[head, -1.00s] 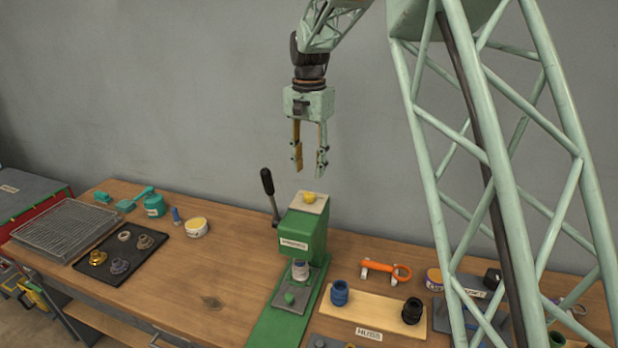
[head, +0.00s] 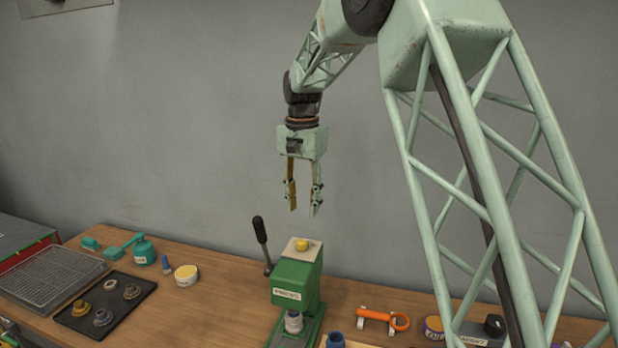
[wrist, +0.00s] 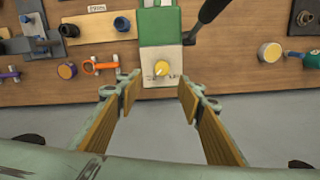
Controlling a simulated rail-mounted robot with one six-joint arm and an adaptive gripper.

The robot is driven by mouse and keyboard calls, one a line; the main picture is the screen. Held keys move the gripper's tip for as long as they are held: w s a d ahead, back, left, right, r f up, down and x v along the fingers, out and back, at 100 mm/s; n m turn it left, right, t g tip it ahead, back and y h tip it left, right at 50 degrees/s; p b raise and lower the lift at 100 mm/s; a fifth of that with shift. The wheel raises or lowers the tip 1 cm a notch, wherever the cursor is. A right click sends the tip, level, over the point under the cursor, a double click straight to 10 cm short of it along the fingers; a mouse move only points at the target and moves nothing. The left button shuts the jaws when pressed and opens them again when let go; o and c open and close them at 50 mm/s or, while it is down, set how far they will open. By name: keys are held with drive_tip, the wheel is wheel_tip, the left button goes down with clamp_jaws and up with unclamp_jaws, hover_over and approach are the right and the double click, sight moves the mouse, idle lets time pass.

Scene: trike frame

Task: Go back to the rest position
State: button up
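My gripper (head: 303,202) hangs fingers down above the bench, over the green press. Its two fingers are apart and nothing is between them. In the wrist view my gripper (wrist: 158,92) also shows open, with the press top lying beyond the gap. The press (head: 296,279) has a pale top plate with a yellow knob on it, clear below the fingertips. Its black lever (head: 261,233) stands up at its left.
A dark tray (head: 140,302) with several small metal parts and a wire rack (head: 50,278) lie at the left. A white tub (head: 186,274) stands nearby. An orange tool (head: 384,318) lies right of the press. The air around my gripper is clear.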

drive_tip(key=s+d+r+n+t+b, duration=0.1)
drive_tip(key=s+d+r+b, duration=0.15)
drive_tip(key=s+d, duration=0.45)
drive_tip(key=s+d+r+n+b, duration=0.15)
drive_tip(key=s+d+r, duration=0.25)
drive_tip(key=s, duration=0.7)
drive_tip(key=s+d+r+t+b, duration=0.1)
drive_tip(key=s+d+r+b, duration=0.2)
drive_tip(key=s+d, duration=0.35)
drive_tip(key=s+d+f+n+b, duration=0.1)
drive_tip(key=s+d+f+b, duration=0.1)
drive_tip(key=s, duration=0.8)
drive_tip(key=s+d+f+n+t+b, duration=0.1)
drive_tip(key=s+f, duration=0.4)
drive_tip(key=s, duration=0.6)
drive_tip(key=s+d+f+n+t+b, duration=0.1)
drive_tip(key=s+d+f+b, duration=0.2)
drive_tip(key=s, duration=0.8)
drive_tip(key=shift+s+d+f, duration=0.15)
drive_tip(key=shift+d+f, duration=0.05)
drive_tip(key=shift+f, duration=0.4)
